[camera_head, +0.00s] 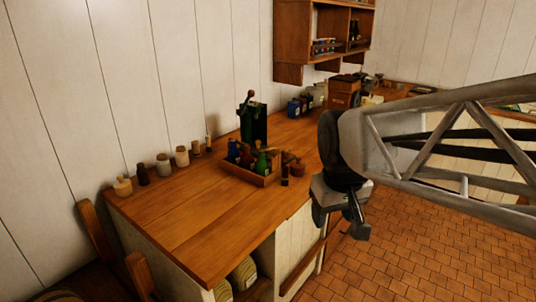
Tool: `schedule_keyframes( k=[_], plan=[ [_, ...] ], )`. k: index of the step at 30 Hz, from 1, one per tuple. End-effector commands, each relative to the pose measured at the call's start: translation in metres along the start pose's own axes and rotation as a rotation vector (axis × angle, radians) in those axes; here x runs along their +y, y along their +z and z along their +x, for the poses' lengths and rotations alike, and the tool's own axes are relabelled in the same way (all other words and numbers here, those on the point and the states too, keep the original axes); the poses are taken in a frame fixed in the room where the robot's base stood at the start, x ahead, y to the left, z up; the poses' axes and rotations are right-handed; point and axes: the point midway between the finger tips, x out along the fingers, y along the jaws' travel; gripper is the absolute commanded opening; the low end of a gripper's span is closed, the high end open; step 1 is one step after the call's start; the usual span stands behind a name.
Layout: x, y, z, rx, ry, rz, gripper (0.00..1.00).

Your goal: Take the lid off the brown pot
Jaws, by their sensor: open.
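My gripper (341,226) hangs fingers down, open and empty, in front of the counter's right edge and above the tiled floor. A small reddish-brown round pot (297,170) stands on the counter, just right of the bottle crate and to the left of my gripper, apart from it. Its lid is too small to make out. A tan pot with a knobbed top (123,187) stands at the counter's far left end. I cannot tell for sure which of the two is the brown pot.
The wooden counter (195,215) is clear at its front left. A wooden crate of bottles (264,180), a dark green hand-cranked device (252,120) and several small jars (163,166) stand on it. A wall shelf (290,45) hangs above the back.

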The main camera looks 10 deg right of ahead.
Motion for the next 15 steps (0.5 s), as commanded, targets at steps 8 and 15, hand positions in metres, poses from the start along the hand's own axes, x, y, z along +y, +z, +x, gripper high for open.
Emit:
schedule_keyframes(
  k=[8, 15],
  plan=[
    [0.015, -0.072, -0.004, -0.026, -0.004, -0.104, 0.57],
    [0.028, -0.132, 0.001, -0.045, -0.010, -0.195, 0.57]
  ],
)
